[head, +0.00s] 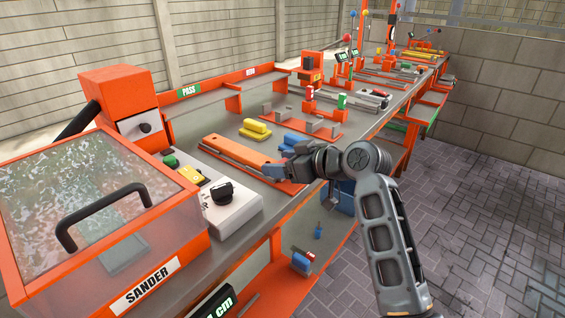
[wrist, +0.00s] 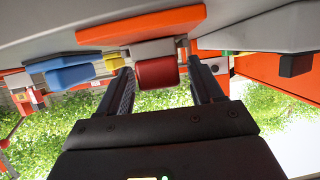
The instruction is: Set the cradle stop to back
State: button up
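In the wrist view, a rounded red handle (wrist: 157,73) on a grey mount hangs under an orange slab (wrist: 140,26). My gripper (wrist: 163,80) is open, with one dark finger on each side of the red handle. Narrow gaps show beside the handle, so the fingers do not appear closed on it. In the head view, my gripper (head: 281,170) is low at the front end of a long orange bar (head: 236,151) on the bench. My gripper hides the handle there. I cannot tell which position the cradle stop is in.
A yellow block (head: 255,128) and a blue block (head: 293,139) lie behind the bar. A grey control box with a black knob (head: 222,193) and the clear-lidded sander (head: 95,205) stand at left. The paved floor (head: 470,215) at right is clear.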

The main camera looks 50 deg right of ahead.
grip_shut()
jog(key=shift+s+d+p, duration=0.1)
jog(key=shift+s+p, duration=0.2)
jog(key=shift+s, duration=1.65)
jog(key=shift+o, duration=0.5)
grip_release()
jog(key=v, duration=0.7)
jog(key=shift+s+r, duration=0.2)
jog(key=shift+s, duration=0.1)
